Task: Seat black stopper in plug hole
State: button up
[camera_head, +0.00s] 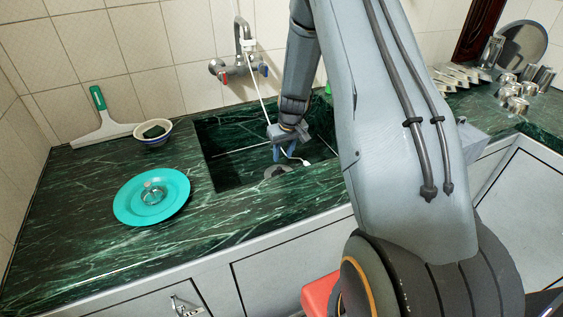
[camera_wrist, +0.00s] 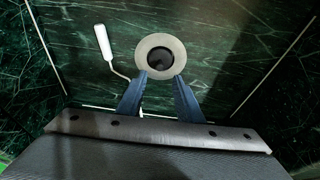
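A pale grey plug-hole ring (camera_wrist: 139,57) with a round black centre (camera_wrist: 160,58) shows in the wrist view. I cannot tell clearly whether this centre is the black stopper sitting in the hole or the dark hole itself. My gripper (camera_wrist: 163,80) is over the ring's near edge, with its two blue fingers apart, one to each side, and nothing clearly held between them. In the head view my gripper (camera_head: 284,151) points down into the sink, above the plug-hole ring (camera_head: 277,171). Its fingertips' height over the ring is hard to judge.
A white-handled tool (camera_wrist: 104,42) with a bent thin shaft lies left of the ring. The dark green sink (camera_head: 232,172) has walls around my gripper. A tap (camera_head: 243,45) stands behind. A turquoise plate (camera_head: 178,204) with a small glass item and a bowl (camera_head: 153,139) are left.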

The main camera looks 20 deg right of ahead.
jog(key=s+a+r+g, duration=0.1)
jog(key=s+a+r, duration=0.9)
jog(key=s+r, duration=0.45)
jog(key=s+a+r, duration=0.1)
jog(key=s+a, duration=0.1)
jog(key=s, duration=0.6)
jog(key=s+a+r+g, duration=0.1)
jog(key=s+a+r, duration=0.1)
jog(key=s, duration=0.6)
jog(key=shift+a+r+g, duration=0.25)
jog(key=shift+g, duration=0.05)
